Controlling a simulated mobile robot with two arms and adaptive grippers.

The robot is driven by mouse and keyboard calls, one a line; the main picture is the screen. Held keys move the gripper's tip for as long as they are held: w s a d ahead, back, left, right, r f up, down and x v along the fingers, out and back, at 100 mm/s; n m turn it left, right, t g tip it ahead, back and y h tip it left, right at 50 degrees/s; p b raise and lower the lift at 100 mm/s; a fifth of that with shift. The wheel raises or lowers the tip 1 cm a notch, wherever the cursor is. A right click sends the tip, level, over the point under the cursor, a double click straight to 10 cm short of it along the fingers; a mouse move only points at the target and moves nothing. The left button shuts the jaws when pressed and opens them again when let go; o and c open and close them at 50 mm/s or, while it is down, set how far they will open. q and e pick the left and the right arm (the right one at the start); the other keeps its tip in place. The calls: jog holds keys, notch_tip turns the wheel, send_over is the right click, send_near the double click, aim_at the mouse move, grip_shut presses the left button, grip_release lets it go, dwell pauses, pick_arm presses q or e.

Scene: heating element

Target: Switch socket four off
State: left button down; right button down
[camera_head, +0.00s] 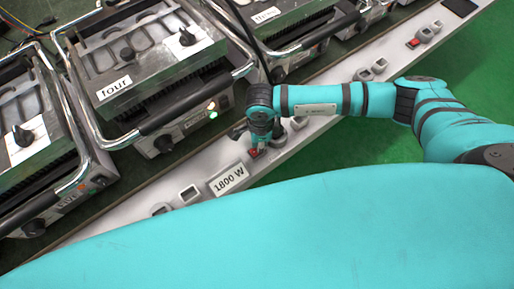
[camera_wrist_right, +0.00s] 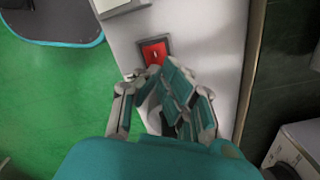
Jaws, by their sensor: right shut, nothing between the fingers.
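The heating unit labelled "four" (camera_head: 114,88) stands at the upper left, with a small light showing at its front right corner. A red rocker switch (camera_head: 253,152) sits on the pale strip below and right of it. In the right wrist view, the red switch (camera_wrist_right: 153,50) is in a dark frame just beyond my fingertips. My right gripper (camera_head: 259,142) is shut and empty, pointing down beside the switch; its fingers (camera_wrist_right: 170,68) partly cover the frame's lower edge. I cannot tell whether they touch it. My left gripper is not in view.
More sockets and a red switch (camera_head: 413,43) lie along the strip to the right. Other heating units stand alongside. Green floor (camera_head: 345,150) lies in front.

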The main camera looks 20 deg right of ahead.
jog(key=shift+r+p, duration=2.4)
jog(key=shift+r, duration=1.05)
